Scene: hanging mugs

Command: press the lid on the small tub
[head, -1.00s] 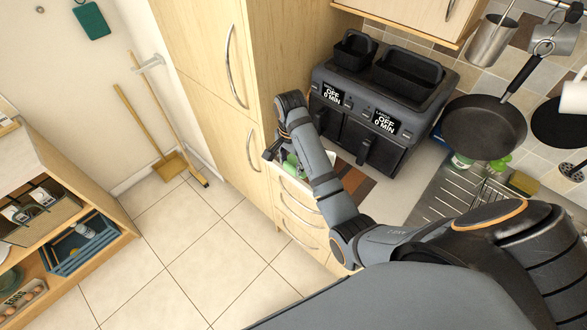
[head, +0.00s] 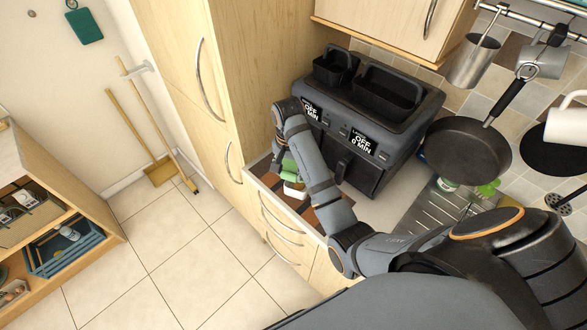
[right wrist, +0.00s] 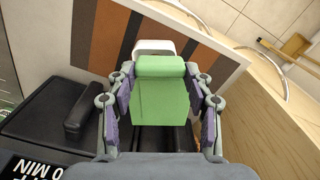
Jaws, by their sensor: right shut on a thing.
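My right gripper (right wrist: 159,78) is shut on a green thing (right wrist: 160,100), which sits between its two fingers in the right wrist view. I cannot tell whether this is the lid. In the head view the right gripper (head: 279,145) is partly hidden by its own arm, and the green thing (head: 290,166) shows below it. A small white thing (right wrist: 154,46), perhaps the tub, shows just past the green thing's far end. It also shows in the head view (head: 295,190), low by the counter's front. Whether the two touch is unclear. My left gripper is not in view.
A striped brown, orange and grey board (right wrist: 110,35) lies on the counter. A black two-drawer air fryer (head: 365,125) stands close behind the right gripper. Pans (head: 468,150) hang at the right. A tall wooden cabinet (head: 225,75) stands to the left.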

